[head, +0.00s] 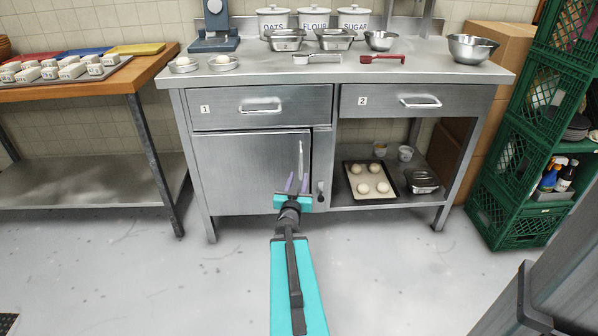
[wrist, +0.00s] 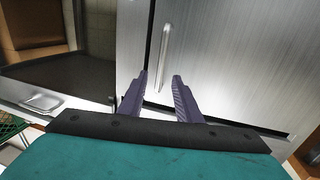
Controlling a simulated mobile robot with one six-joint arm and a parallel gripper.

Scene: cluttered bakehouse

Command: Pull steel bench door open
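The steel bench door (head: 245,172) is on the left under the bench and looks shut or nearly shut. Its upright bar handle (head: 300,160) is near the door's right edge. My gripper (head: 297,183) is in front of the handle's lower end, with its two purple fingers apart. In the wrist view, the door (wrist: 240,60) fills the right side. The handle (wrist: 164,50) runs down between the lines of the fingers (wrist: 160,78), with its lower end showing in the gap. I see no finger pressed on it, and the depth between them is unclear.
A small dark latch or knob (head: 321,190) is on the post right of the door. The open shelf holds a dough tray (head: 351,194) and a steel container (head: 421,181). Drawer 1 (head: 225,105) is above the door. The floor (head: 200,285) in front is clear.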

